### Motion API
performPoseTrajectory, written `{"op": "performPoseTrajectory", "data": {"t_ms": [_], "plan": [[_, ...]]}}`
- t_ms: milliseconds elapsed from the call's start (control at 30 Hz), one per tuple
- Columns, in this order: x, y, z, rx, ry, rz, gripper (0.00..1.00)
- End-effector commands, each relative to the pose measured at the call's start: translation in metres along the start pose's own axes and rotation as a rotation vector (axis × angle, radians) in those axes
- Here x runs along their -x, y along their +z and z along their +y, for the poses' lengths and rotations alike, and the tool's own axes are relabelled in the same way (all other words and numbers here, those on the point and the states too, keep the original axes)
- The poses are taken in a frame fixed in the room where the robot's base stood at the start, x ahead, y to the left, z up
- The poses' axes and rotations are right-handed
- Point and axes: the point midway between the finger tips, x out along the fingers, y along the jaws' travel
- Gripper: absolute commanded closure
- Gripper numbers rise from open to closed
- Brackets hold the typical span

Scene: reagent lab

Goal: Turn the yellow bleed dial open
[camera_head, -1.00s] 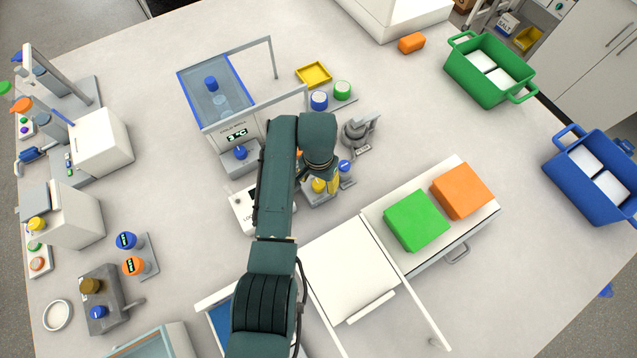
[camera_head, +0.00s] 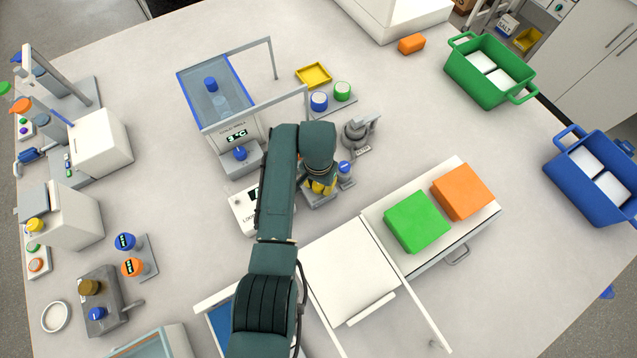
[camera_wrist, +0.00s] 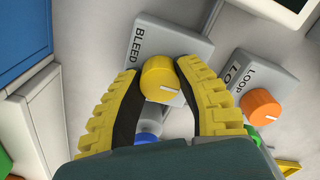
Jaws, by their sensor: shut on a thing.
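The yellow bleed dial (camera_wrist: 161,80) sits on a grey block marked BLEED (camera_wrist: 178,40) in the wrist view. The white line on its face points right and slightly down. My gripper (camera_wrist: 160,76) has one yellow-padded finger on each side of the dial and is shut on it. In the head view my gripper (camera_head: 321,187) is low over the bleed block (camera_head: 318,202), and my arm hides most of the dial.
A grey LOOP block (camera_wrist: 262,82) with an orange dial (camera_wrist: 261,107) stands close to the right in the wrist view. A blue-topped item (camera_head: 345,167) is just right of my gripper in the head view. A white box (camera_head: 245,212) stands to the left.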

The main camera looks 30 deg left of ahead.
Motion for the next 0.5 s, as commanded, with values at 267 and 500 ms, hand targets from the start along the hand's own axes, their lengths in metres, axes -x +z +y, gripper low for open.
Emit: {"op": "performPoseTrajectory", "data": {"t_ms": [267, 500], "plan": [[-0.0002, 0.001, 0.0002, -0.031, 0.001, -0.004, 1.0], [0.0002, 0.0015, 0.0002, -0.155, 0.002, -0.006, 1.0]]}}
